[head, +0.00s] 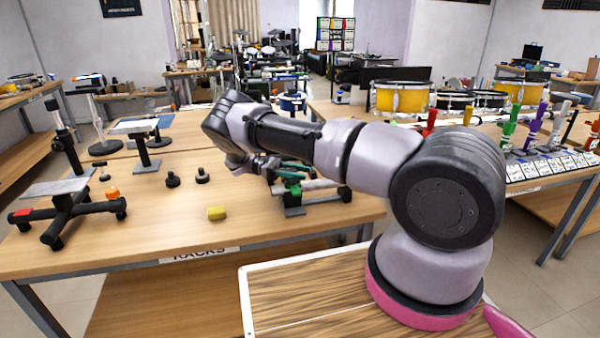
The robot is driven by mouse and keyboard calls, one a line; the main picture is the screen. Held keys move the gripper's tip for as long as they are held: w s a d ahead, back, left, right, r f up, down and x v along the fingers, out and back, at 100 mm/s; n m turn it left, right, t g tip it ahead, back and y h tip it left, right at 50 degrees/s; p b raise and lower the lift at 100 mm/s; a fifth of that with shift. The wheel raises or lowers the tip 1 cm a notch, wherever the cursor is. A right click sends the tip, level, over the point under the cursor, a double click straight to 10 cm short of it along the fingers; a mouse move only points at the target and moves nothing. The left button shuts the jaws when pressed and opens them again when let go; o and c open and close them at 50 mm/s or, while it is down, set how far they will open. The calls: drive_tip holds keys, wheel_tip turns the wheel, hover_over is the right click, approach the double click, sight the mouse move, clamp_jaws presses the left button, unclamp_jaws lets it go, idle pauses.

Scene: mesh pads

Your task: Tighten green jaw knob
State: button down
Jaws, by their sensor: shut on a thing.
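My gripper (272,172) hangs below my bent wrist at that left end. It is shut at the green knob. Its fingertips are small and partly hidden, so the exact contact is hard to see.
Two black knobs (203,175) stand left of my gripper. A black stand with red and orange ends (68,215) is at far left. Drums (402,97) stand on the right table.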

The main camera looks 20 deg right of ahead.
drive_tip(key=shift+s+a+m+g+y, duration=0.1)
drive_tip(key=shift+s+m+g+y, duration=0.05)
drive_tip(key=shift+m+g+y, duration=0.55)
drive_tip(key=shift+g, duration=0.3)
drive_tip(key=shift+c, duration=1.5)
unclamp_jaws()
drive_tip(key=shift+a, duration=0.1)
